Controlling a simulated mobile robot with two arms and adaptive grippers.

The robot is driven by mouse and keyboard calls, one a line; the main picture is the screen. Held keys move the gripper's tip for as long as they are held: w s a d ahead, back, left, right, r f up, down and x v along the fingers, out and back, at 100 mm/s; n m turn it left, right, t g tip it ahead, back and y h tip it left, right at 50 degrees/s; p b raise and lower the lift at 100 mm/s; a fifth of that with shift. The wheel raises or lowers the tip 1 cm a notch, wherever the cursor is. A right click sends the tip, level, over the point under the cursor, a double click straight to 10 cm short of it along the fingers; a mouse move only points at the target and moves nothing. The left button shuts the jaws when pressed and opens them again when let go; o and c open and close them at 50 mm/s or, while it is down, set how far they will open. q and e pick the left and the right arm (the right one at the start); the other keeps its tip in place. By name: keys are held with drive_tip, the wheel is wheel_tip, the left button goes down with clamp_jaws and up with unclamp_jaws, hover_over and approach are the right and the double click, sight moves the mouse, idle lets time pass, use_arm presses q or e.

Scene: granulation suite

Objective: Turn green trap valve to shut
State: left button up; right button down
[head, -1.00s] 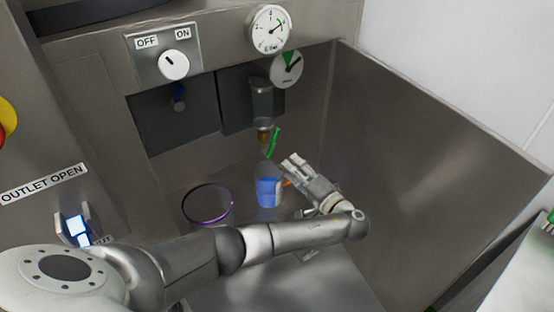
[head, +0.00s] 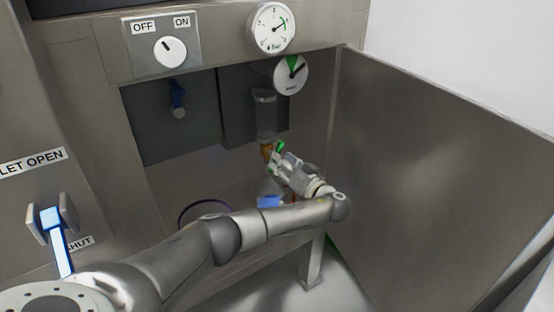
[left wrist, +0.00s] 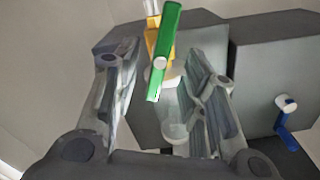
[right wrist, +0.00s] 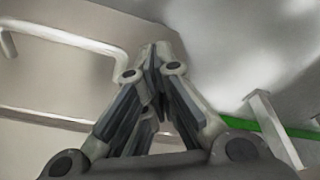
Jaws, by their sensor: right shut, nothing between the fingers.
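The green trap valve handle (head: 280,146) sits on a brass-coloured body (head: 267,151) below a clear bowl (head: 265,118) in the recess. In the left wrist view the green handle (left wrist: 164,50) appears as a long, slightly tilted bar, lying in line with the gap between my fingers. My left gripper (head: 283,160) is just below and beside the handle, with its fingers (left wrist: 163,78) apart. I cannot tell whether they touch the handle. My right gripper (right wrist: 155,50) is shut and empty, and shows only in the right wrist view.
A bottle with blue contents (head: 268,202) stands under the valve, partly hidden by my left arm. A blue valve handle (head: 177,93) hangs to the left. Gauges (head: 271,28) and an OFF/ON knob (head: 170,51) are above. A steel side wall (head: 430,170) bounds the right.

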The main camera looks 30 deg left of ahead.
use_arm(q)
drive_tip(key=shift+x, duration=1.85)
clamp_jaws()
